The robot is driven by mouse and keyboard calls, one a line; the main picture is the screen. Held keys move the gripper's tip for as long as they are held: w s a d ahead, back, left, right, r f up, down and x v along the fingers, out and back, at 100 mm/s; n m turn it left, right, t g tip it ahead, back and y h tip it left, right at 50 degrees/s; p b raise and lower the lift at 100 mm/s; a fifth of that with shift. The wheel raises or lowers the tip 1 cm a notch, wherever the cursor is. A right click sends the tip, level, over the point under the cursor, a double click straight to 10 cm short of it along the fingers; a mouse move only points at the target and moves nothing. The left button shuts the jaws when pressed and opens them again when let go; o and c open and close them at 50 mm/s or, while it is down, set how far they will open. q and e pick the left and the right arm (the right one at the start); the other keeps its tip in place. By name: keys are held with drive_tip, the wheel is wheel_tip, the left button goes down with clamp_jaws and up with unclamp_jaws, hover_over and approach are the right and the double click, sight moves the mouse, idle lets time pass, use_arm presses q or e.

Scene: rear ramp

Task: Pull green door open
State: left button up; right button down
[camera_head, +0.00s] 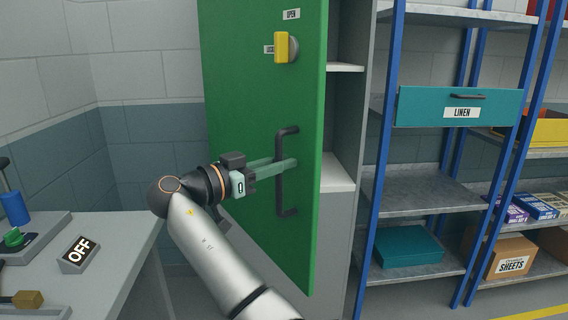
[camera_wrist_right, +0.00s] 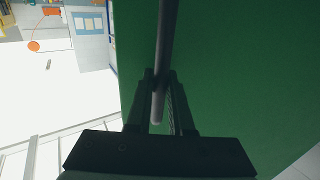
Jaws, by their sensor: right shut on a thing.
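The green door (camera_head: 240,90) stands partly open in the head view, with the cabinet's pale shelves (camera_head: 338,172) showing to the right of its edge. A dark vertical handle (camera_head: 281,190) is fixed to the door's face. My right gripper (camera_head: 288,165) is shut on the handle near its middle. In the right wrist view the dark handle bar (camera_wrist_right: 165,50) runs between the fingers (camera_wrist_right: 160,85), with the green door face (camera_wrist_right: 230,80) behind. A yellow latch knob (camera_head: 281,47) sits above the handle, below an "OPEN" label. My left gripper is not in view.
A grey bench (camera_head: 110,240) with an "OFF" block (camera_head: 76,254) and tools stands at left. A blue-post shelving rack (camera_head: 378,190) with a teal "LINEN" drawer (camera_head: 458,107) and boxes stands right of the cabinet. A narrow floor gap lies between bench and door.

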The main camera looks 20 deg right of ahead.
idle(0.3)
drive_tip(key=c, duration=0.8)
unclamp_jaws()
drive_tip(key=shift+a, duration=0.1)
drive_tip(key=v, duration=0.7)
drive_tip(key=shift+a, duration=0.2)
drive_tip(key=shift+s, duration=0.1)
